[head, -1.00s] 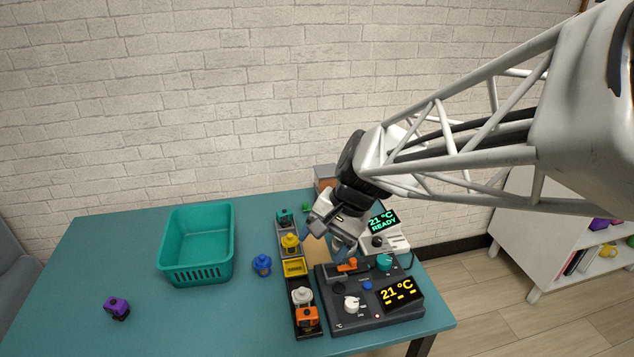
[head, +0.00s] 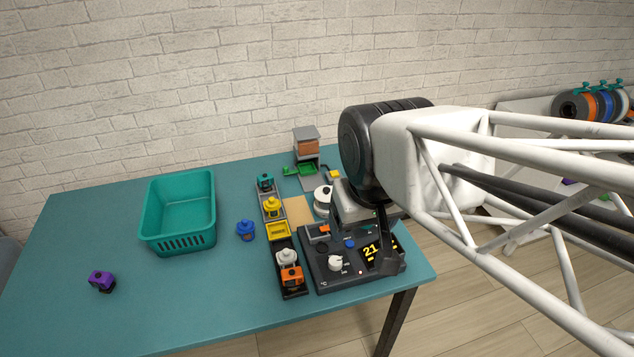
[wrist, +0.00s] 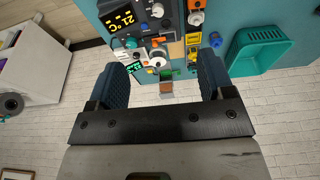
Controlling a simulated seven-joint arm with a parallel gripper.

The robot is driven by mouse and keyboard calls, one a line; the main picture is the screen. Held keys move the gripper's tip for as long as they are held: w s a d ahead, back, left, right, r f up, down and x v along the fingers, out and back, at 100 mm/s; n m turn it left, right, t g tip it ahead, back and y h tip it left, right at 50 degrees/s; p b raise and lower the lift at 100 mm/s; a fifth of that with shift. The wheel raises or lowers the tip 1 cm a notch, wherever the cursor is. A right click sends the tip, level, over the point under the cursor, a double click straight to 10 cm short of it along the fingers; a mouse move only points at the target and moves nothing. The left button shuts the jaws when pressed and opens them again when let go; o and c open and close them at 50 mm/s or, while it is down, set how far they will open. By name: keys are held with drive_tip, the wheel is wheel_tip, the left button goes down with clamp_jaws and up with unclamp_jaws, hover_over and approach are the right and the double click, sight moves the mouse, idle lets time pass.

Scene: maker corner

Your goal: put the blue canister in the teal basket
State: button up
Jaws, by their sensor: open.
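The blue canister (head: 246,231) stands on the teal table between the basket and a row of small parts; it also shows in the wrist view (wrist: 215,39). The teal basket (head: 205,242) stands to its left and looks empty; in the wrist view the basket (wrist: 236,62) is at the upper right. My gripper (wrist: 162,78) is open, with nothing between its two blue-grey fingers. In the head view it hangs over the right side of the dark control box, well to the right of the canister, and my wrist partly hides it.
A dark control box (head: 345,276) with a display stands at the table's right. Left of it, a black rack (head: 291,291) holds several coloured parts. A purple part (head: 102,281) lies front left. A grey unit (head: 306,135) stands at the back. The table's front left is largely clear.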

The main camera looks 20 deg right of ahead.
drive_tip(key=shift+w, duration=0.1)
drive_tip(key=n+g, duration=0.3)
drive_tip(key=n, duration=0.6)
hover_over(244, 220)
drive_tip(key=f, duration=2.4)
drive_tip(key=shift+s+d, duration=0.2)
drive_tip(key=shift+w+a+f, duration=0.2)
drive_tip(key=shift+f, duration=0.2)
drive_tip(key=shift+f, duration=1.25)
drive_tip(key=shift+f, duration=0.2)
